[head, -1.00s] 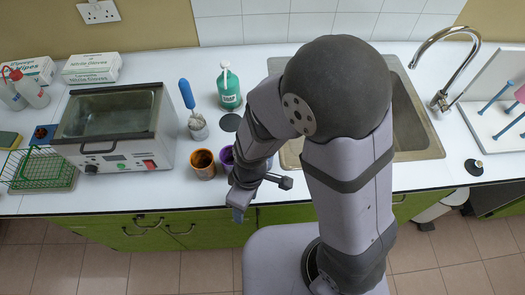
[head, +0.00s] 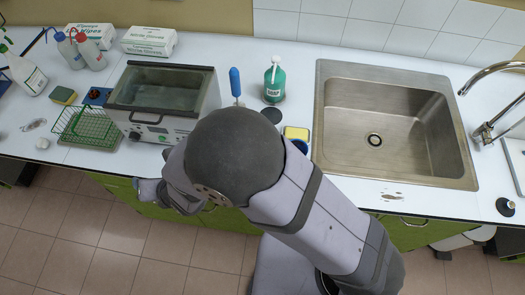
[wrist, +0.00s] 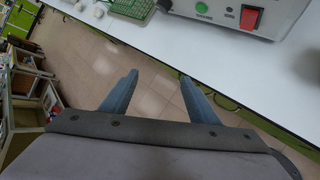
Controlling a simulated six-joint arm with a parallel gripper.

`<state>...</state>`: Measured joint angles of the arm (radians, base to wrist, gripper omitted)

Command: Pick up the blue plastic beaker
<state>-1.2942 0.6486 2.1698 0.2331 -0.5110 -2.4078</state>
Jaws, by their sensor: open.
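A small blue round rim (head: 300,146), which may be the blue plastic beaker, shows just right of my arm's dark joint in the head view. Most of it is hidden by the arm, so I cannot be sure. My gripper (wrist: 158,75) is open and empty in the wrist view, its two blue-grey fingers apart over the tiled floor in front of the counter edge. No beaker shows in the wrist view. In the head view my gripper's end is left of the arm joint, near the counter's front edge, and its fingers are not clear.
A water bath (head: 165,95) stands behind my gripper, with a green wire rack (head: 88,128) to its left. A soap bottle (head: 274,80) and a yellow-edged item (head: 296,133) stand beyond my arm. The sink (head: 390,120) is at right.

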